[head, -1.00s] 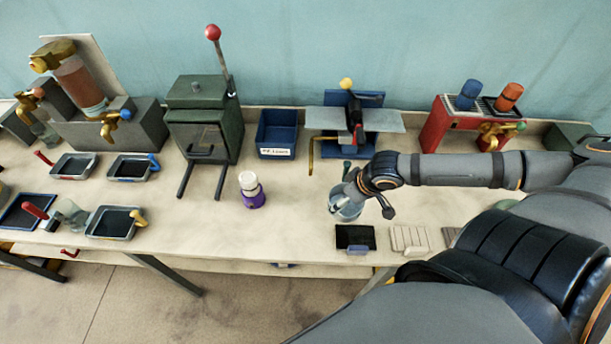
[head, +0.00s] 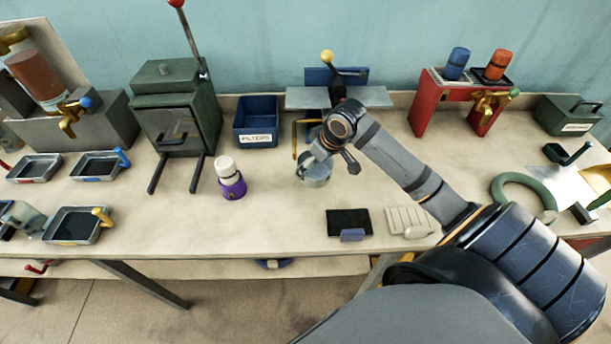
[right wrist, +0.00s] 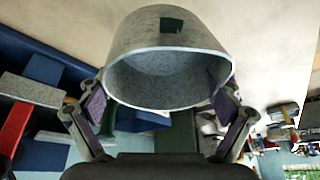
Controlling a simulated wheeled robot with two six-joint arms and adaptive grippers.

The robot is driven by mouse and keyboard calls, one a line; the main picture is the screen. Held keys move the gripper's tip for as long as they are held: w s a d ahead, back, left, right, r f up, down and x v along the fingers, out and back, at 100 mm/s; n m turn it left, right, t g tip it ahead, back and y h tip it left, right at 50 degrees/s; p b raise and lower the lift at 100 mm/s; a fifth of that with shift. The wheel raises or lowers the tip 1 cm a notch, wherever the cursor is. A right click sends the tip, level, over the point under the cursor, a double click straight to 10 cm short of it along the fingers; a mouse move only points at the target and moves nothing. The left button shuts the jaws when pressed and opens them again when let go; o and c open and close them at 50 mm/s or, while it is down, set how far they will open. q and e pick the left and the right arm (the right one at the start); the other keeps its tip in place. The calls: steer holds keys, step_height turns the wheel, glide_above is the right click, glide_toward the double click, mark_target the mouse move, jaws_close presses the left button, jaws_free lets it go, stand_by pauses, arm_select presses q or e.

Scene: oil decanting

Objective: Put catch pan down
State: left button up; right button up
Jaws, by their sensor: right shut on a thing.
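The catch pan is a round, grey metal vessel (head: 315,176) near the middle of the bench in the head view. My right gripper (head: 318,160) is at its upper side, partly hiding it. In the right wrist view the pan (right wrist: 165,45) fills the top middle, its open mouth facing the camera. The fingers of my right gripper (right wrist: 163,105) are on either side of its rim, shut on it. I cannot tell whether the pan's bottom touches the bench. My left gripper is not in view.
The blue stand with a yellow pipe (head: 294,138) is just behind the pan. A blue bin (head: 257,140) and a purple-based bottle (head: 231,185) are to the left. A black pad (head: 349,222) lies in front. Bare bench (head: 275,215) shows between bottle and pad.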

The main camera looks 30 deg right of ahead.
steer(key=w+f, duration=0.3)
steer(key=f, duration=0.1)
steer(key=shift+w+f, duration=0.25)
steer(key=shift+w, duration=0.15)
steer(key=shift+w+f, duration=0.1)
steer(key=shift+f, duration=0.1)
steer(key=f, duration=0.2)
steer(key=f+p, duration=0.1)
steer(key=shift+w+f, duration=0.25)
steer(key=shift+f, duration=0.1)
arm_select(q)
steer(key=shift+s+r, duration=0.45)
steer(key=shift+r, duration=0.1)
arm_select(e)
steer(key=shift+s, duration=0.1)
steer(key=o, duration=1.1)
steer(key=shift+f, duration=0.15)
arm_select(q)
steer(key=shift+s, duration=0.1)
